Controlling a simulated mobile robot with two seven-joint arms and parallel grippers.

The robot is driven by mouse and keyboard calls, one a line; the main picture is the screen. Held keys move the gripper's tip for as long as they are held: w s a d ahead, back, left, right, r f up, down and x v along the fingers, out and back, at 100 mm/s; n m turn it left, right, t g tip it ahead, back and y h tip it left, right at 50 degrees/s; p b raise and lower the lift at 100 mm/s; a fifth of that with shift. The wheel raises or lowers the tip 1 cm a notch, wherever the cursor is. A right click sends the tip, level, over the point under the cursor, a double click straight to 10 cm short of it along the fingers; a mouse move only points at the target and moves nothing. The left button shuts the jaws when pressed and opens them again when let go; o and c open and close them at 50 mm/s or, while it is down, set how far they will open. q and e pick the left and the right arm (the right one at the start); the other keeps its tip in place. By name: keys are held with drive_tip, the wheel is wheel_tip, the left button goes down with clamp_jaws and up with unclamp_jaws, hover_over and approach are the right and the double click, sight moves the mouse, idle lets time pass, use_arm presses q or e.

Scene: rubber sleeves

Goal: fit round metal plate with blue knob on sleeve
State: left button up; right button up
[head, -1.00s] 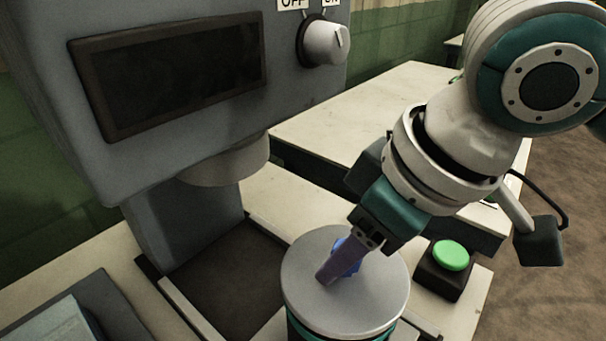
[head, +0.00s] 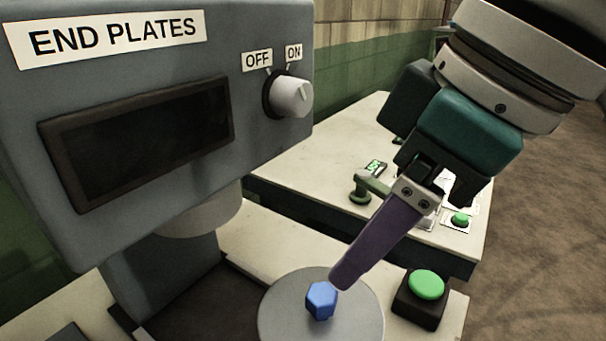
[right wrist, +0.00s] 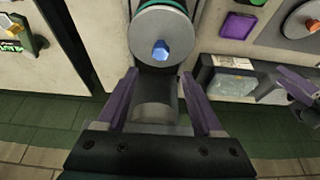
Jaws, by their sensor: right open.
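The round metal plate (head: 280,312) with its blue knob (head: 321,300) facing up shows at the bottom of the head view. In the right wrist view the plate (right wrist: 148,28) and knob (right wrist: 160,50) are at the top. The plate covers the top of a sleeve, whose teal rim (right wrist: 190,25) shows just past the plate edge; I cannot tell how well it is seated. My right gripper (right wrist: 160,103) is open and empty, its purple fingers apart. In the head view the right gripper (head: 346,279) is above and beside the knob. A dark, purple-tipped shape at the right wrist view's right edge may be my left gripper.
The grey END PLATES machine (head: 268,140) with an OFF/ON knob (head: 290,94) stands behind and left of the plate. A green button (head: 426,285) on a black box is to the right. A pale side table (head: 300,165) holds small devices.

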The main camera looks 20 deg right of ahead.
drive_tip(key=s+a+f+m+t+y, duration=0.1)
drive_tip(key=s+a+f+y, duration=0.1)
drive_tip(key=s+a+f, duration=0.2)
drive_tip(key=s+d+f+m+h, duration=0.4)
drive_tip(key=s+d+f, duration=0.3)
drive_tip(key=s+d, duration=0.2)
drive_tip(key=shift+d+f+m+g+h, duration=0.15)
drive_tip(key=shift+d+m+g+h, duration=0.15)
drive_tip(key=shift+d+g, duration=0.1)
drive_tip(key=shift+s, duration=0.15)
